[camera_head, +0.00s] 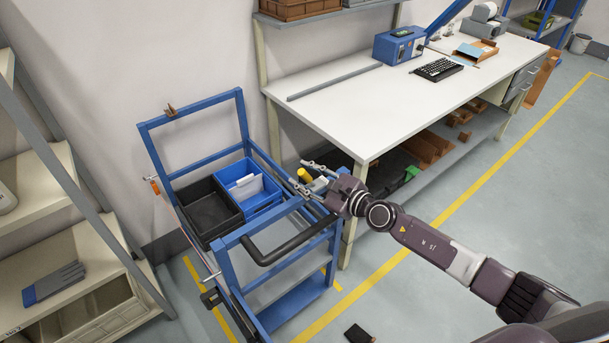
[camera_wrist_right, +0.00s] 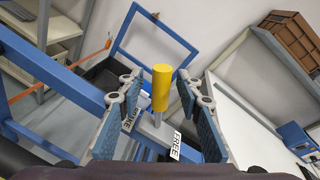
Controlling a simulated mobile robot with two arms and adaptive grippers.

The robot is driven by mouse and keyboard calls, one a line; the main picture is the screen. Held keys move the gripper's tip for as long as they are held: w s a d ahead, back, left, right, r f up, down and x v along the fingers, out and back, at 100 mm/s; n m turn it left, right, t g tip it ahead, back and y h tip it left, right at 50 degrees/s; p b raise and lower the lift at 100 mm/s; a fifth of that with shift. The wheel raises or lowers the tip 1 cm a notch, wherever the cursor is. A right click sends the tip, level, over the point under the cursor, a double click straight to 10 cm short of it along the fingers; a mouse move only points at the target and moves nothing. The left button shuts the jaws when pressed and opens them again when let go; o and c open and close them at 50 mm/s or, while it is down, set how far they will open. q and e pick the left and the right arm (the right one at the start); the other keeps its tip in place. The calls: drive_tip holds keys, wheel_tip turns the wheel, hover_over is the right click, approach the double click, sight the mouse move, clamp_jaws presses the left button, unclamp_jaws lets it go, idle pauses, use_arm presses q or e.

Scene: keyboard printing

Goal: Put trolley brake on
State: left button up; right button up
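The blue trolley (camera_head: 222,265) stands beside the workbench's left end. Its brake lever has a cylindrical yellow knob (camera_head: 304,175) on a grey stem, also in the right wrist view (camera_wrist_right: 161,88). Below it are a FREE label (camera_wrist_right: 176,146) and a partly hidden label ending in "KE" (camera_wrist_right: 130,118). I cannot tell which label the lever is set to. My right gripper (camera_head: 305,180) is open, with its fingers (camera_wrist_right: 162,100) on either side of the knob and a visible gap on each side. My left gripper is not in view.
The trolley carries a black bin (camera_head: 208,208) and a blue bin (camera_head: 262,204), with a black handle (camera_head: 282,246) at its near end. The white workbench (camera_head: 345,113) is to the right. A shelf (camera_head: 40,200) stands at left. Grey floor is open at right.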

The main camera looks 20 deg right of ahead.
drive_tip(key=v, duration=1.2)
drive_tip(key=shift+f, duration=0.1)
idle(0.4)
